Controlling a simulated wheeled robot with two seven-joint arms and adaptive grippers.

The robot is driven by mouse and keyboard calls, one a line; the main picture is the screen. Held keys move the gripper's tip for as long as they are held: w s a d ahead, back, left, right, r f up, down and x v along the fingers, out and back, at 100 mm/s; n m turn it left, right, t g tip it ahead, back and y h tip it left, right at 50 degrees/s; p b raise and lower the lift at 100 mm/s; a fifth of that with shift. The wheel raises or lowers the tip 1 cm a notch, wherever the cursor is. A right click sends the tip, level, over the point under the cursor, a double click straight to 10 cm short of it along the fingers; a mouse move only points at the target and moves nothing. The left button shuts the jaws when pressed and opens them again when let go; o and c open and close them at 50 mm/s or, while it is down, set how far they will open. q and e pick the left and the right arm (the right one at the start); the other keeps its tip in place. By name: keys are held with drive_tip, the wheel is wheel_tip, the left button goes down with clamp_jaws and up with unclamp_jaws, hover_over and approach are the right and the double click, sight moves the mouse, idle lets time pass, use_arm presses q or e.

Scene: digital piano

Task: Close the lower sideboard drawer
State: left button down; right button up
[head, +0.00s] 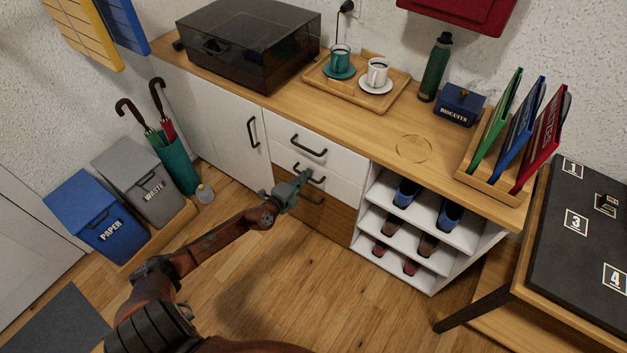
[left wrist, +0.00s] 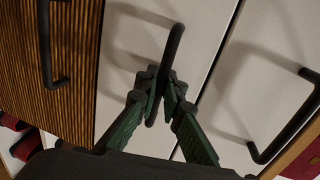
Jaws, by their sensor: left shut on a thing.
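The sideboard has three stacked drawers: a white upper drawer (head: 335,155), a white drawer below it (head: 340,187), and a brown wood-fronted one (head: 325,218) at the bottom. Each has a black bar handle. My left gripper (head: 300,180) is at the lower white drawer, its fingers shut around that drawer's handle (left wrist: 174,45) in the left wrist view, with fingertips (left wrist: 162,88) on either side of the bar. The brown drawer's handle (left wrist: 48,50) is free at the left there. All fronts look nearly flush; a small gap cannot be told. My right gripper is out of view.
An open shoe shelf (head: 400,225) stands right of the drawers and a white cupboard door (head: 220,125) left. Cups, a biscuit tin (head: 460,105) and a file rack (head: 490,180) stand on top. Bins (head: 90,215) and umbrellas (head: 175,160) are at left. Floor in front is clear.

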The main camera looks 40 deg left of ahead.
use_arm(q)
drive_tip(key=shift+w, duration=0.2)
drive_tip(key=c, duration=2.3)
unclamp_jaws()
drive_tip(key=shift+c, duration=0.2)
drive_tip(key=v, duration=1.2)
drive_tip(key=shift+s+a+f, duration=0.1)
drive_tip(key=shift+f, duration=0.05)
